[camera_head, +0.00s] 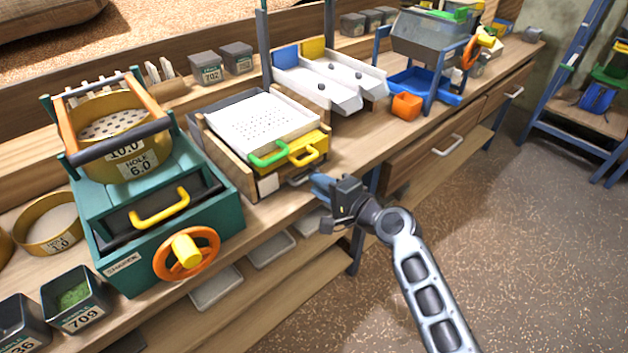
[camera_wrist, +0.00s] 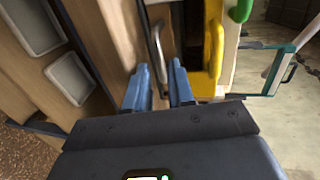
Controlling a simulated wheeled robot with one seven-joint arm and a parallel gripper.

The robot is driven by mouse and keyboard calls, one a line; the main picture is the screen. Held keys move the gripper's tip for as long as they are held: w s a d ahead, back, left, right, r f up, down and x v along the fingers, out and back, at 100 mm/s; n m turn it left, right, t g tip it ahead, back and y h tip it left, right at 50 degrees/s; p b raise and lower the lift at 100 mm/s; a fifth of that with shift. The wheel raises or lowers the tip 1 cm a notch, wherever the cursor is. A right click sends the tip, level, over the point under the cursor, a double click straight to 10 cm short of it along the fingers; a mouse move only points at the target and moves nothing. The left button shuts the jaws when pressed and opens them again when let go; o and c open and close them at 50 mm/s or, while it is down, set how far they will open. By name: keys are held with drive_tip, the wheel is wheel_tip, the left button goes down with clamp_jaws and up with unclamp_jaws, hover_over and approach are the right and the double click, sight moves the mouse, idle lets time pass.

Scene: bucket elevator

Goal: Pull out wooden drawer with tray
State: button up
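A wooden sieve unit (camera_head: 250,165) stands on the bench with a white perforated tray (camera_head: 262,122) on top and a yellow frame (camera_head: 318,140) below it. Green and yellow handles stick out at its front. Low on its front is a grey metal handle (camera_head: 300,180), partly hidden in the head view beside my gripper (camera_head: 322,188). In the wrist view my gripper (camera_wrist: 159,72) is open, and the metal handle (camera_wrist: 156,42) lies just ahead, in line with the gap between the blue fingers. I cannot tell whether the fingers touch it. The drawer's inside is hidden.
A teal shaker (camera_head: 165,215) with an orange wheel stands left of the unit. A bench drawer (camera_head: 440,150) lies under the top at right. Floor right of my arm is clear.

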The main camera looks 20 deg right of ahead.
drive_tip(key=shift+x, duration=1.25)
drive_tip(key=shift+c, duration=0.5)
clamp_jaws()
